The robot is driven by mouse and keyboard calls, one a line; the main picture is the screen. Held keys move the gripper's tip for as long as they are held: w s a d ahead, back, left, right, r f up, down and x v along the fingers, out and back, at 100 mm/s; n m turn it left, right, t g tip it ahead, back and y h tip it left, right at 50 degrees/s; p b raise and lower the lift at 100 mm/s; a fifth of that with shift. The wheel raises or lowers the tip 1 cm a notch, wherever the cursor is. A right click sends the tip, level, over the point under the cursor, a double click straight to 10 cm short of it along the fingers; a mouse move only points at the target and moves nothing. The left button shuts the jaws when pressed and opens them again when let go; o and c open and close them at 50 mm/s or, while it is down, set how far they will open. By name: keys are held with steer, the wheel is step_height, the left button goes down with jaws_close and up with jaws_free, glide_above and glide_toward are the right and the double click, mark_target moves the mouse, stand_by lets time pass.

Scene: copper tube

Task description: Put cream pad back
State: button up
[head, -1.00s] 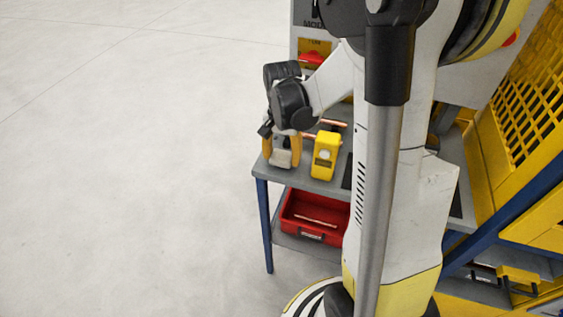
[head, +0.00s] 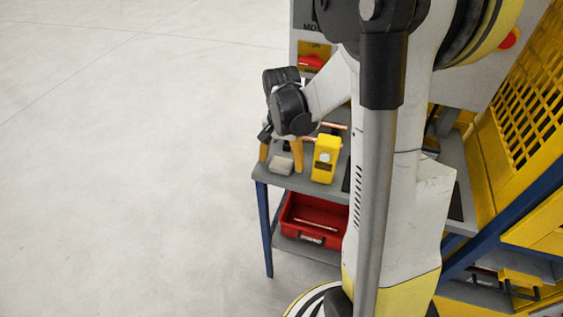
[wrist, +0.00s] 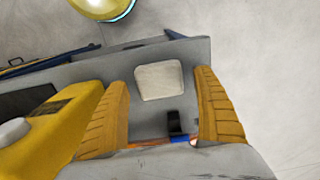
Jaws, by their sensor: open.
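The cream pad (head: 281,165) lies flat on the grey table near its front left corner. In the wrist view the pad (wrist: 159,80) shows as a pale rounded square on the grey surface, close to the table edge. My gripper (head: 281,158) is over the table at the pad, with its yellow fingers spread wide. In the wrist view my gripper (wrist: 170,95) has one finger on each side of the pad, apart from it, with nothing held between them.
A yellow device (head: 326,157) stands just right of my gripper. Copper tube (head: 333,125) lies behind it. A red bin (head: 313,221) sits on the lower shelf. A small black item (wrist: 174,122) is between the fingers, nearer the wrist. Open floor lies left of the table.

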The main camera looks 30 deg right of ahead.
mark_target(282, 163)
step_height(282, 163, up, 11)
steer(key=p, duration=0.4)
steer(key=s+a+r+n+t, duration=0.7)
steer(key=s+a+n, duration=0.3)
steer(key=a, duration=0.3)
steer(key=shift+s+a+r+b, duration=0.25)
steer(key=shift+s+r+b, duration=0.05)
steer(key=shift+s, duration=0.1)
steer(key=shift+f, duration=0.1)
